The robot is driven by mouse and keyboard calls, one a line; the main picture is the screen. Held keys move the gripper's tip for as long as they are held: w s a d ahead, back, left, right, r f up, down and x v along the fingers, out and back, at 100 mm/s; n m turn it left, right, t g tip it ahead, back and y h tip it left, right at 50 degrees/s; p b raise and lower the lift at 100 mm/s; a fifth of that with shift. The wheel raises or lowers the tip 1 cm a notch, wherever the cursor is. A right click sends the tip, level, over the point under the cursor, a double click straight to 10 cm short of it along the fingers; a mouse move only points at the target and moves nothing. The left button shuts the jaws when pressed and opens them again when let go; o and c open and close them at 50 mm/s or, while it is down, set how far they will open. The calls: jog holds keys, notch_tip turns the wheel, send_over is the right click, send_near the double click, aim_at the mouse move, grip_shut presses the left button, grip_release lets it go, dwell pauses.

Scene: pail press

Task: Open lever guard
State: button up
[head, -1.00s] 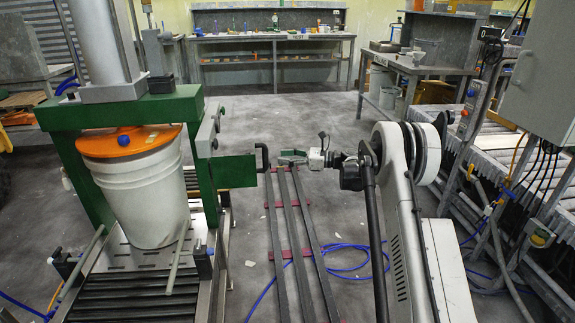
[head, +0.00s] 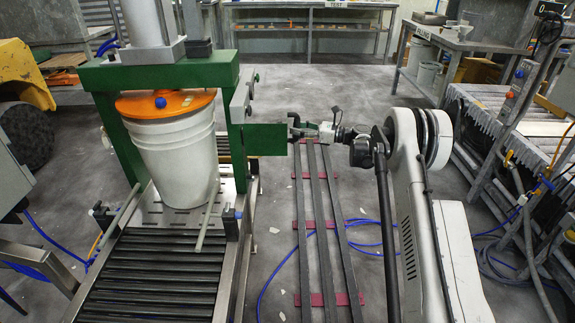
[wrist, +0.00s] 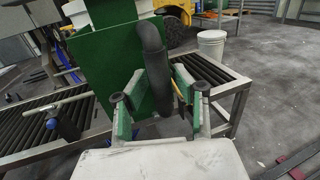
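The lever guard is a flat green panel (head: 265,139) on the right side of the green press frame. It also shows in the wrist view (wrist: 110,65), where a black curved handle (wrist: 152,60) stands out from it. My gripper (head: 301,133) is at the handle, just right of the panel. In the wrist view my gripper (wrist: 157,97) is open, with one green-padded finger on each side of the handle. I see a gap beside the handle, and no firm grip on it. In the head view my gripper partly hides the handle.
A white pail (head: 175,150) with an orange lid (head: 165,104) stands under the press (head: 158,72) on a roller conveyor (head: 150,275). Dark rails with red crosspieces (head: 318,225) and a blue hose (head: 365,250) lie on the floor. A workbench (head: 470,42) stands at back right.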

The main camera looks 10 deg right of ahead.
jog(key=shift+d, duration=0.1)
grip_shut()
jog(key=shift+s+d, duration=0.2)
jog(key=shift+s, duration=1.15)
jog(key=shift+s+d, duration=0.15)
jog(key=shift+s, duration=1.15)
jog(key=shift+s+a+b, duration=0.2)
jog(key=shift+s+b, duration=0.35)
jog(key=shift+s, duration=2)
jog(key=shift+s, duration=0.1)
